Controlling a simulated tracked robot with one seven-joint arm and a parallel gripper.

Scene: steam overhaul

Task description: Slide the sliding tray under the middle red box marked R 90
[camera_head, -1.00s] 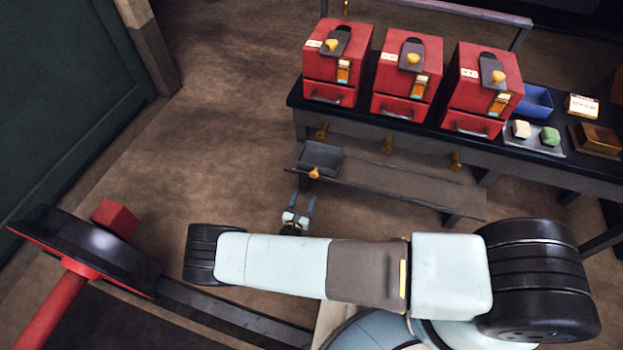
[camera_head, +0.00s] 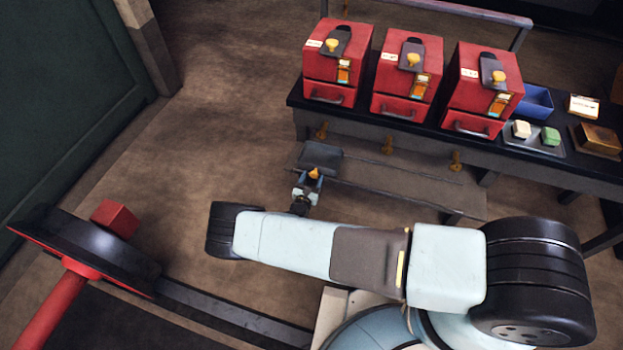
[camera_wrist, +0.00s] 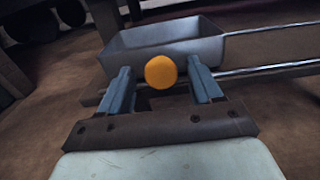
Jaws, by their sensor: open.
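The sliding tray (camera_head: 322,157) is a small dark grey open pan on rails, at the left end of the low shelf under the bench, below the left red box (camera_head: 338,62). Its round orange knob (camera_wrist: 161,71) sits between my gripper's two blue fingers. My gripper (camera_head: 313,176) is open around the knob, with a finger on each side; it also shows in the wrist view (camera_wrist: 162,85). I cannot tell whether a finger touches the knob. The middle red box (camera_head: 408,78) stands on the bench between two similar boxes; its label is too small to read.
The rails (camera_wrist: 265,70) run right from the tray along the low shelf (camera_head: 400,186), which looks clear there. Brass knobs (camera_head: 387,145) stick out under the bench edge. A blue bin (camera_head: 536,101) and a small tray with two blocks (camera_head: 530,143) stand right of the boxes.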

